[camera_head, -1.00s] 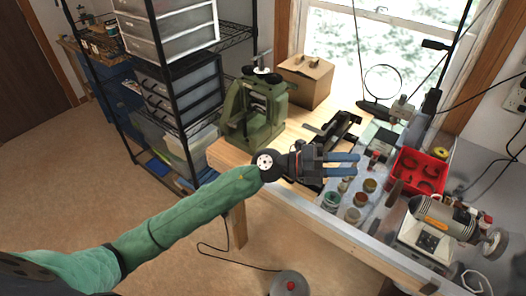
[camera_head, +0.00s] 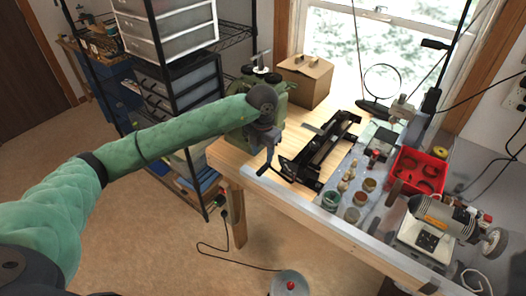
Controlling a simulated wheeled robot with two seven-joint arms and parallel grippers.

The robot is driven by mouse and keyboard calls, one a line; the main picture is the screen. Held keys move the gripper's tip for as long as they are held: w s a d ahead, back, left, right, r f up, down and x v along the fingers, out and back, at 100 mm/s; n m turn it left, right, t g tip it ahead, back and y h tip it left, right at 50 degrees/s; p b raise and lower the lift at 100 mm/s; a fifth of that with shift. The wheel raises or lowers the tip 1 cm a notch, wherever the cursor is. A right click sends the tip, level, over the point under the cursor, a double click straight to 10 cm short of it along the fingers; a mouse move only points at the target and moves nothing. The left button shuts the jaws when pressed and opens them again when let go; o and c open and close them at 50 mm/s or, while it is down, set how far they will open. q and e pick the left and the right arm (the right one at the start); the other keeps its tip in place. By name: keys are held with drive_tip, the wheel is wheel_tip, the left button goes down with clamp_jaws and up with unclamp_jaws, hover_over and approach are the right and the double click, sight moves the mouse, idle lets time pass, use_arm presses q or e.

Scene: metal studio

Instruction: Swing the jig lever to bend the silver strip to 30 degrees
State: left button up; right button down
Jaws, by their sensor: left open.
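A long black jig-like device (camera_head: 320,150) lies on the wooden workbench, slanting from lower left to upper right. I cannot clearly make out its lever or the silver strip; a small grey flat piece (camera_head: 309,128) shows at its far left side. My left gripper (camera_head: 269,161) is open and points down, just left of the device's near end, over the bench's front part. A small dark piece shows by its fingertips, and I cannot tell whether it is touched. My right gripper is not in view.
A green press (camera_head: 246,131) stands behind my left wrist, partly hidden by it. Several small jars (camera_head: 352,215), a red bin (camera_head: 419,170) and a grey motor tool (camera_head: 442,215) fill the right side.

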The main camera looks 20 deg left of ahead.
sight(262, 167)
use_arm(q)
wheel_tip(262, 167, down, 8)
drive_tip(key=shift+r+b, duration=0.15)
drive_tip(key=shift+b, duration=0.9)
drive_tip(key=shift+f, duration=0.5)
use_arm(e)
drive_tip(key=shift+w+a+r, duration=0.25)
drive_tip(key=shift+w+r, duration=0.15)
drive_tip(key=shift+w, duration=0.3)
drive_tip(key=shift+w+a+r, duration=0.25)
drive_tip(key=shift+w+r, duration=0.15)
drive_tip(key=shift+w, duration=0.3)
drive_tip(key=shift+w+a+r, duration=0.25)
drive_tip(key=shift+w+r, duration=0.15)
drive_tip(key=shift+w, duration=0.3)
use_arm(q)
clamp_jaws()
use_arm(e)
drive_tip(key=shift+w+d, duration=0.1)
use_arm(q)
drive_tip(key=shift+r, duration=0.15)
drive_tip(key=shift+w+a+r, duration=0.15)
drive_tip(key=shift+a+r, duration=0.1)
drive_tip(key=shift+r, duration=0.5)
drive_tip(key=shift+a+r, duration=0.1)
drive_tip(key=shift+r, duration=0.1)
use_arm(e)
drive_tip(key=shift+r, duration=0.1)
use_arm(q)
drive_tip(key=shift+r, duration=0.15)
